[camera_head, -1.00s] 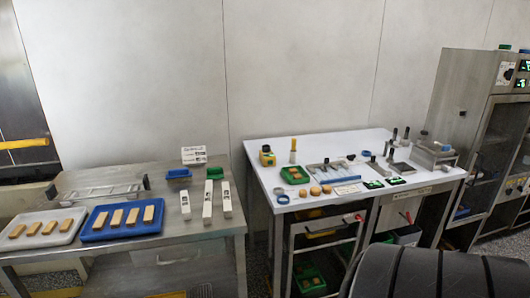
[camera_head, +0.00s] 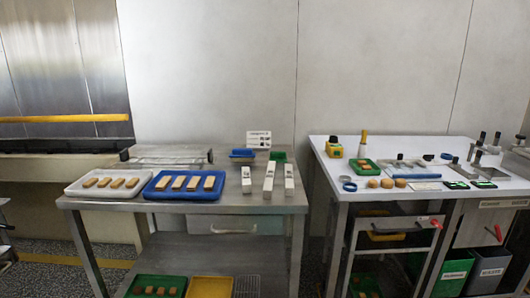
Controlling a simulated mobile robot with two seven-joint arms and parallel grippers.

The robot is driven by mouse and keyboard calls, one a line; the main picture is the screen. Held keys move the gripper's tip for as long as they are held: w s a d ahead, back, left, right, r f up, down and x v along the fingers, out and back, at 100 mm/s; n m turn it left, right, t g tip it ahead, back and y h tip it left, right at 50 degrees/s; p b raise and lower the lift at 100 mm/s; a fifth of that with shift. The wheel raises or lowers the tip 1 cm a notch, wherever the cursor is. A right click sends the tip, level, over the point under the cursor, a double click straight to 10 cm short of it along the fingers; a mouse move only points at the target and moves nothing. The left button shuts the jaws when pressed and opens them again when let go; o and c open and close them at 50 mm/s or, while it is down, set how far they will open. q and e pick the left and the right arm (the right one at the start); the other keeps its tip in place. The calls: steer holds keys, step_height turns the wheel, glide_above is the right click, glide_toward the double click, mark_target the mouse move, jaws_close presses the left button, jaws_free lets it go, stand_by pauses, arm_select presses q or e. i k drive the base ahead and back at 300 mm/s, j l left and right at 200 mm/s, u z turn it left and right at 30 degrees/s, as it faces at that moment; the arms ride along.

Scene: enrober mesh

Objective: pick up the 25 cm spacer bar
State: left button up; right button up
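Three white spacer bars lie side by side on the right part of the steel table (camera_head: 225,206). The left bar (camera_head: 246,180) looks shortest, the middle bar (camera_head: 268,181) looks longest, and the right bar (camera_head: 289,180) is between. Each has a small dark marking that is too small to read, so I cannot tell which is the 25 cm one. Neither of my grippers is in view.
A white tray (camera_head: 68,190) and a blue tray (camera_head: 150,192) with bars of food stand left of the spacer bars. A blue bin (camera_head: 242,154), a green block (camera_head: 278,157) and a sign (camera_head: 258,139) are behind them. A cluttered white-topped table (camera_head: 325,150) stands right, across a gap.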

mark_target(267, 191)
steer(key=i, duration=1.05)
